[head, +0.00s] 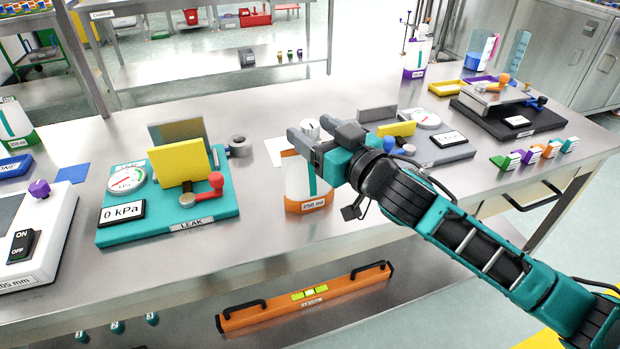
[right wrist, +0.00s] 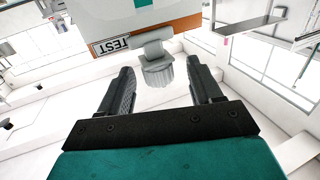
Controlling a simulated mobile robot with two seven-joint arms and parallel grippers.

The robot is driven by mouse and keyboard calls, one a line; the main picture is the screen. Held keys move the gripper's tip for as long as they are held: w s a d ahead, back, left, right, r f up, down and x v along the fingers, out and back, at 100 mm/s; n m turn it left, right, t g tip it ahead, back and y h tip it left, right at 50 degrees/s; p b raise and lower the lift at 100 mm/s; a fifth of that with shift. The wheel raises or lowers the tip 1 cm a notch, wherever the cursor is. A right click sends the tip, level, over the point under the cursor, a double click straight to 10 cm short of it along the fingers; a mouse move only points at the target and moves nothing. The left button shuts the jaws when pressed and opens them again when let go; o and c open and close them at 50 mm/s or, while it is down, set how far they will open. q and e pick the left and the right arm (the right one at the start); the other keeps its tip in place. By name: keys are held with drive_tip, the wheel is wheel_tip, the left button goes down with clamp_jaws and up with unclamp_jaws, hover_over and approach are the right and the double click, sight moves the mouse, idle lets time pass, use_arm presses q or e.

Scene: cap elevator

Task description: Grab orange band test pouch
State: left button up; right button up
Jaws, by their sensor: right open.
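The orange band test pouch (head: 297,182) stands upright on the steel bench in the middle of the head view. It is white with a teal stripe and an orange base band marked 250 ml. My right gripper (head: 312,131) reaches in from the right at the pouch's top. It is open, with a pale round cap between its fingers. In the right wrist view the pouch (right wrist: 175,28) appears upside down, with a TEST label. Its grey ribbed cap lies between the open fingers (right wrist: 160,75); contact cannot be told. My left gripper is not in view.
A teal leak tester (head: 150,232) with a gauge stands left of the pouch. A grey tester (head: 455,152) stands behind my right arm. A green band pouch (head: 14,125) and a purple band pouch (head: 415,60) stand farther off. An orange level (head: 300,308) lies on the lower shelf.

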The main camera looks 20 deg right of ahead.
drive_tip(key=shift+x, duration=2)
drive_tip(key=shift+d+f, duration=0.1)
clamp_jaws()
